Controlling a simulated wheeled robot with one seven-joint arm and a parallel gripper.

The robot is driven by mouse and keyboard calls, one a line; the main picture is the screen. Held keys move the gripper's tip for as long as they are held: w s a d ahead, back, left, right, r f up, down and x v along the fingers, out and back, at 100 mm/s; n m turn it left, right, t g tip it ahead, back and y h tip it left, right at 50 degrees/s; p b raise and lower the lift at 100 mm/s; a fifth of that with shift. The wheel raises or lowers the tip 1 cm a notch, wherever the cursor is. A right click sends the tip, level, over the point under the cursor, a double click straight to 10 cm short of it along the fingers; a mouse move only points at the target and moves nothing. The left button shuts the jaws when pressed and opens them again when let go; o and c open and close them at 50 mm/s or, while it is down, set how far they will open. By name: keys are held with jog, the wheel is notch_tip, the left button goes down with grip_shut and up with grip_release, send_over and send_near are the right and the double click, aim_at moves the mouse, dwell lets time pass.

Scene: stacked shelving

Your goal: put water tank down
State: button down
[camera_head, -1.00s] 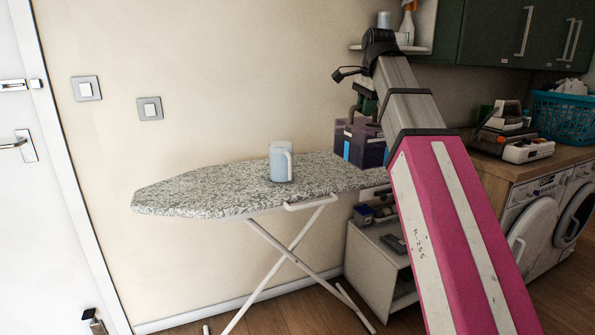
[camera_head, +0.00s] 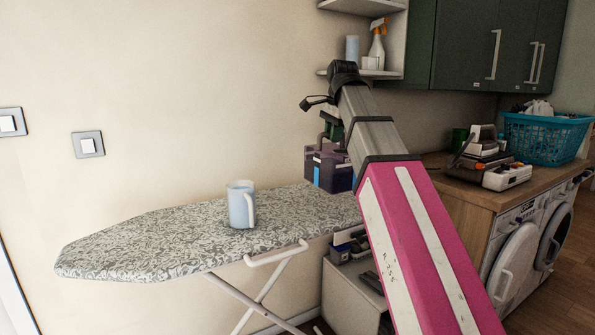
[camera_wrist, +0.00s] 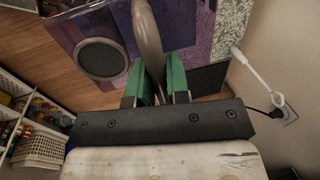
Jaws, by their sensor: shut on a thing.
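The water tank, a see-through purple box (camera_head: 329,170) with a blue stripe, hangs from my gripper (camera_head: 331,122). In the head view it is at the right end of the patterned ironing board (camera_head: 150,240); I cannot tell whether it touches the board. The wrist view shows the tank (camera_wrist: 195,28) close up, with a round dark disc on it. There my gripper's green fingers (camera_wrist: 154,82) are shut on its grey handle. My arm hides the board's far right end.
A pale blue jug (camera_head: 240,204) stands on the board left of the tank. The board's left part is clear. A low white cabinet (camera_head: 350,292) is below. A wall shelf (camera_head: 375,73) hangs above. A wooden counter (camera_head: 450,195) with a washing machine is at right.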

jog(key=w+a+f, duration=0.2)
jog(key=w+f, duration=0.8)
jog(key=shift+w+a+f, duration=0.15)
jog(key=shift+w+a, duration=0.05)
jog(key=shift+a, duration=0.05)
dwell(0.3)
jog(key=c, duration=1.1)
grip_release()
notch_tip(320, 180, up, 12)
jog(key=s+d, duration=0.1)
jog(key=s, duration=0.1)
jog(key=shift+d+f, duration=0.15)
jog(key=shift+d, duration=0.05)
